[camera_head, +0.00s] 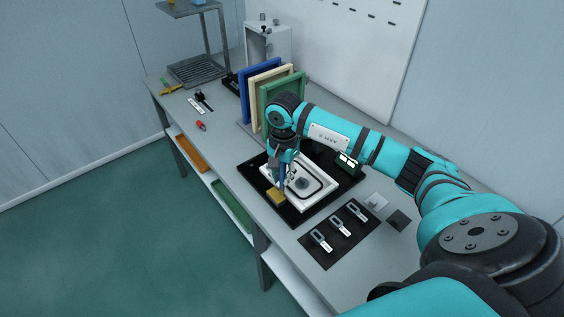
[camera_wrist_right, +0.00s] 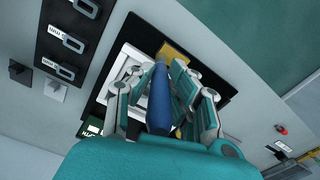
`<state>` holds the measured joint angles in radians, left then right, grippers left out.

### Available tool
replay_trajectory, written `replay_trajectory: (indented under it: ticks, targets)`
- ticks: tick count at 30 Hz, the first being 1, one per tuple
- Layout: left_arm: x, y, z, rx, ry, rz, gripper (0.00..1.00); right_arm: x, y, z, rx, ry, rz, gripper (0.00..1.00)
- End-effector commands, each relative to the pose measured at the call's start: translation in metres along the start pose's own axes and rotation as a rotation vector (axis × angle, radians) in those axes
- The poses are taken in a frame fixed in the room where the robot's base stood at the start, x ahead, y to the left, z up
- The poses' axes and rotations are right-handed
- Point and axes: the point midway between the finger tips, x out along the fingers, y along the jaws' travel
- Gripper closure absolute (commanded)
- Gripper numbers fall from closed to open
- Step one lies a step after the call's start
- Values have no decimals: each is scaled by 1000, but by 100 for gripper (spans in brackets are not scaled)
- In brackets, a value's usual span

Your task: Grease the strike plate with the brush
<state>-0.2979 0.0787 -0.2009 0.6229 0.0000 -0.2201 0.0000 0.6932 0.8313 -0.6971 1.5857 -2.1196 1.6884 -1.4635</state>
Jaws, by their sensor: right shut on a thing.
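My right gripper (camera_head: 283,172) is shut on the blue handle of the brush (camera_wrist_right: 158,100). It holds the brush over the white framed panel (camera_head: 318,193) on the black mat. I cannot clearly pick out the strike plate. My left gripper is not in view.
Blue, cream and green upright panels (camera_head: 280,88) stand behind the mat. A dark mat with several labelled handles (camera_head: 339,226) lies to the right of the panel. A small dark device with lit display (camera_head: 347,162) stands at the back. A red item (camera_head: 201,125) lies on the bench's left.

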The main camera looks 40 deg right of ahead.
Motion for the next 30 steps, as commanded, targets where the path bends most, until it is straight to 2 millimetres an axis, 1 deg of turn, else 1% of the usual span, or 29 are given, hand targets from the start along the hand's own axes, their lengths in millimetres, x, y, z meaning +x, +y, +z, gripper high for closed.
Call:
replay_trajectory:
  ticks: [1,9,12,30]
  targets:
    - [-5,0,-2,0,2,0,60,-8,0,-1,1,2,-1,100]
    - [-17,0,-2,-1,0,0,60,-32,3,-4,11,2,1,100]
    - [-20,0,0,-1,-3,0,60,-37,4,-4,14,2,1,100]
    - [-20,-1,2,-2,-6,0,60,-38,4,-4,15,1,1,100]
